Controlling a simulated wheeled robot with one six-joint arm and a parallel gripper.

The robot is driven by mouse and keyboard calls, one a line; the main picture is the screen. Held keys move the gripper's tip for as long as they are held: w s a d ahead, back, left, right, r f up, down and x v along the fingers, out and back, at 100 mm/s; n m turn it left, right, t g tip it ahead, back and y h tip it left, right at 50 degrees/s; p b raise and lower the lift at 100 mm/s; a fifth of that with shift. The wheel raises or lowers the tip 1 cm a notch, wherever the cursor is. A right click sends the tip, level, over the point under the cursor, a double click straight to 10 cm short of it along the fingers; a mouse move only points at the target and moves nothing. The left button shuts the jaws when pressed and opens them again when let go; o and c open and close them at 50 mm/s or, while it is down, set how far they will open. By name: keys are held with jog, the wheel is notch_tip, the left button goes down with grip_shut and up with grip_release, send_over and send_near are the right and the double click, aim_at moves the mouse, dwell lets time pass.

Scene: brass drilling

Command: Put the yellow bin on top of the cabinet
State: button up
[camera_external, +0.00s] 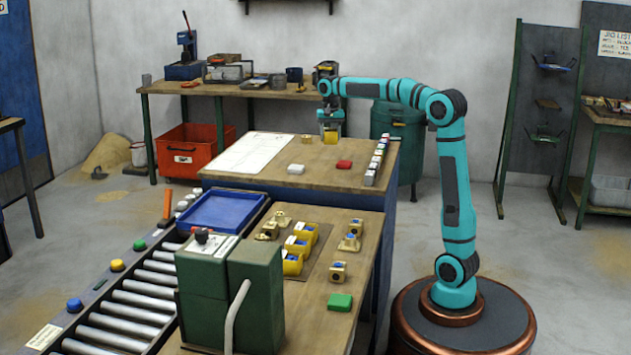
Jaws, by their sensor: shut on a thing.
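My gripper (330,122) points down over the far part of the cabinet (325,178), which has a wooden top and blue sides. It is shut on a small yellow bin (330,138). The bin looks upright and is partly hidden by the gripper. I cannot tell whether its underside touches the cabinet top. More yellow bins (292,265) with blue and white contents stand in a row on the nearer workbench.
On the cabinet top are a white sheet (248,153), a white block (296,169), a red block (344,164), a small brass part (307,138) and a row of small items (376,160) along the right edge. The middle is fairly clear. A blue tray (222,212) sits on the roller conveyor.

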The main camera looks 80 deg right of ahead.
aim_at(347, 154)
jog(key=s+d+r+m, duration=0.1)
jog(key=s+d+m, duration=0.3)
jog(key=d, duration=0.7)
jog(key=shift+n, duration=0.3)
jog(key=shift+s+d+f, duration=0.1)
jog(key=shift+s+f, duration=0.1)
jog(key=shift+f, duration=1.4)
jog(key=shift+s+d+f, duration=0.1)
jog(key=shift+s+f, duration=0.05)
jog(key=shift+f, duration=1.5)
jog(key=shift+s+d+f, duration=0.1)
jog(key=shift+s+f, duration=0.1)
jog(key=shift+f, duration=1.4)
jog(key=shift+f, duration=0.15)
jog(key=o, duration=1)
notch_tip(347, 154, up, 12)
jog(key=shift+a+r, duration=0.1)
jog(key=shift+r, duration=0.1)
